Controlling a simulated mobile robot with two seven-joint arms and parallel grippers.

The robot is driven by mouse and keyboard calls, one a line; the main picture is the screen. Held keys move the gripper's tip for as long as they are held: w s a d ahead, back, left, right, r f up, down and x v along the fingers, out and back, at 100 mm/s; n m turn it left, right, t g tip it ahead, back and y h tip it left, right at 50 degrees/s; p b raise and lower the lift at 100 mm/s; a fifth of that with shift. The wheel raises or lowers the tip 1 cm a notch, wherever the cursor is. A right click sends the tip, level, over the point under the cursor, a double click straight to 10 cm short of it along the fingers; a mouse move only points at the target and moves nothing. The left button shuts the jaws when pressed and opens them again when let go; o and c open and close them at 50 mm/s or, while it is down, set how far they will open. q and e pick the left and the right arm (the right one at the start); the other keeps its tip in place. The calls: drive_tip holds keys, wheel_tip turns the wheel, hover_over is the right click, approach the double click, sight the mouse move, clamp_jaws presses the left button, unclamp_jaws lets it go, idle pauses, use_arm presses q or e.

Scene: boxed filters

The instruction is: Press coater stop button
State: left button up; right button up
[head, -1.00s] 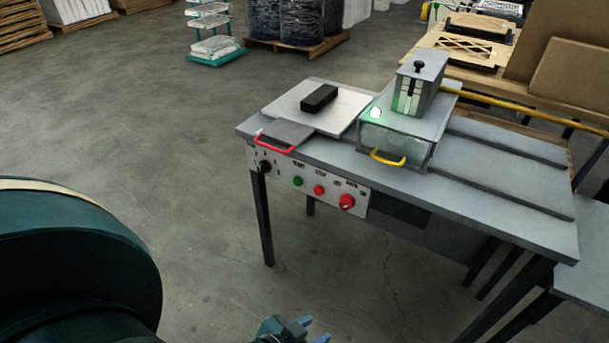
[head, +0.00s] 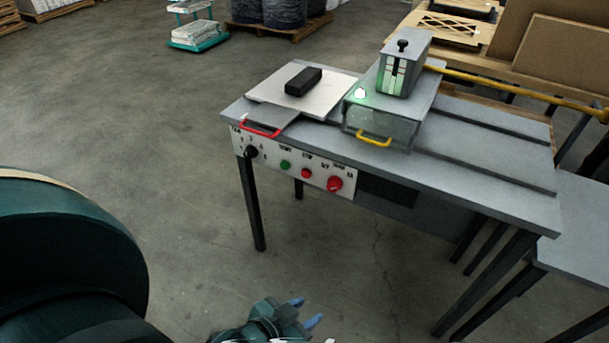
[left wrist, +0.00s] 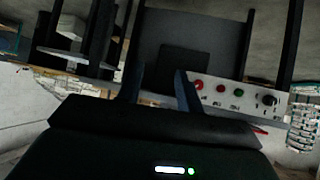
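The coater's control panel (head: 264,167) is on the front of the grey table. From left to right it carries a black knob (head: 250,151), a green button (head: 285,165), a small red button (head: 306,173) labelled as stop and a larger red button (head: 335,183). In the left wrist view the panel appears upside down, with the small red button (left wrist: 220,88) beside the larger red one (left wrist: 198,85). My left gripper (head: 306,311) is open and empty, low in front of the table and apart from the panel. My right gripper is out of view.
Table legs stand below.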

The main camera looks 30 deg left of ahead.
use_arm(q)
clamp_jaws()
idle(1.5)
